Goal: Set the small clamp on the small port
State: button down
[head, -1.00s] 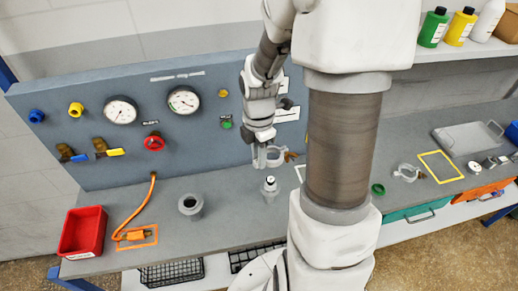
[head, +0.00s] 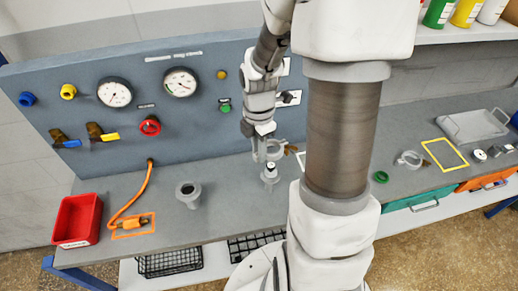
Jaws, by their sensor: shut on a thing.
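My gripper (head: 266,150) hangs at the middle of the bench and is shut on the small clamp (head: 275,153), a grey ring-shaped piece with a brownish part at its right side. The small port (head: 269,176) is a short grey upright fitting with a light top. It stands on the bench right below the clamp. The clamp's ring appears just above or level with the top of the port; I cannot tell whether they touch.
A wider grey port (head: 188,194) stands to the left. Further left are an orange hose connector (head: 133,222) and a red bin (head: 78,220). The panel (head: 190,128) with gauges rises behind. Another grey clamp (head: 409,159) and a green ring (head: 381,177) lie to the right.

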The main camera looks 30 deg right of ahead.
notch_tip(320, 180, down, 11)
jog(key=b, duration=0.9)
dwell(0.9)
jog(key=shift+r, duration=0.1)
jog(key=c, duration=0.7)
grip_release()
jog(key=shift+r, duration=0.1)
notch_tip(320, 180, up, 17)
jog(key=shift+r+p, duration=0.1)
jog(key=shift+p, duration=0.85)
